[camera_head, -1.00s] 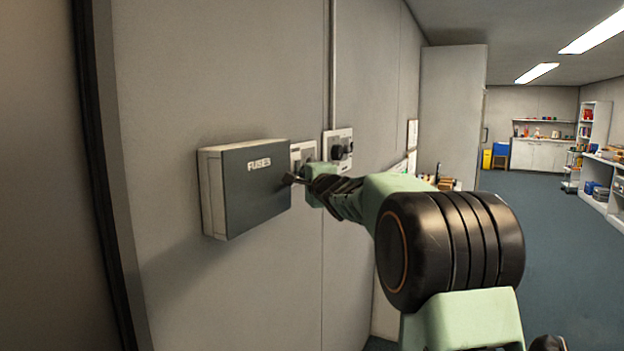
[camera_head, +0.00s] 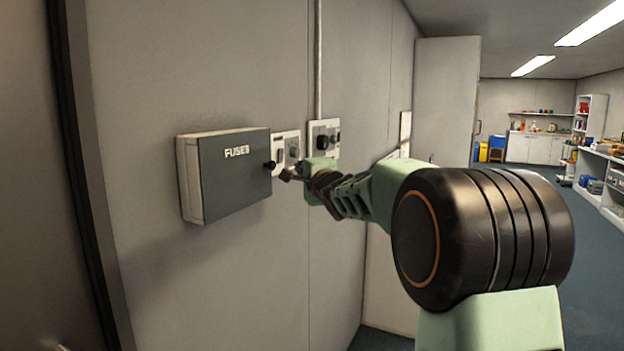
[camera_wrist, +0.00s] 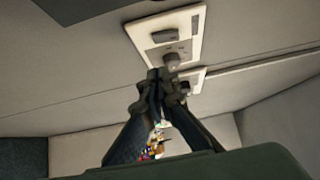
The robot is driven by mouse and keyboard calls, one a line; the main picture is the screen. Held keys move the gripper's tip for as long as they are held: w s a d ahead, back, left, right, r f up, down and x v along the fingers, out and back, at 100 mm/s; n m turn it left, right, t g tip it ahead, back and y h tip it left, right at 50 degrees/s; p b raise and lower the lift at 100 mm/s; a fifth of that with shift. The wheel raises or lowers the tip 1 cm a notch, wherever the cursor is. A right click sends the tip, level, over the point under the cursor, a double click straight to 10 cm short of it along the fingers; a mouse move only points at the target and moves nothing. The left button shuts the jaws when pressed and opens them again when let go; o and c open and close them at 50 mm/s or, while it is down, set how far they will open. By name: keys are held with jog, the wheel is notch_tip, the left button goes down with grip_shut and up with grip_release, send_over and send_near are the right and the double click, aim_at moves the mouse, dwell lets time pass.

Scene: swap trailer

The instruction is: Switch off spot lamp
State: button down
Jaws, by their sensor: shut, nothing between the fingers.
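A white wall plate (camera_head: 285,138) sits just right of the fuse box, with a dark rocker and a grey knob. In the wrist view the plate (camera_wrist: 152,22) carries a grey rectangular switch (camera_wrist: 164,36) and the knob (camera_wrist: 172,60). My gripper (camera_head: 278,172) is shut and empty at the plate's lower edge; in the wrist view its tips (camera_wrist: 160,78) are just below the knob. I cannot tell whether they touch the plate. Labels are too small to read, so I cannot tell which control is the spot lamp's. No spot lamp is recognisable.
The grey fuse box (camera_head: 232,178) juts from the wall to the left. A second plate (camera_head: 318,128) with dark knobs is to the right, below a vertical conduit (camera_head: 318,60). A tall panel (camera_head: 445,100) stands beyond. Open floor lies at the right.

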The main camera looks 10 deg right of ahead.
jog(key=s+d, duration=0.1)
jog(key=s, duration=0.5)
jog(key=shift+s+f, duration=0.15)
jog(key=shift+f, duration=0.2)
jog(key=shift+d, duration=0.1)
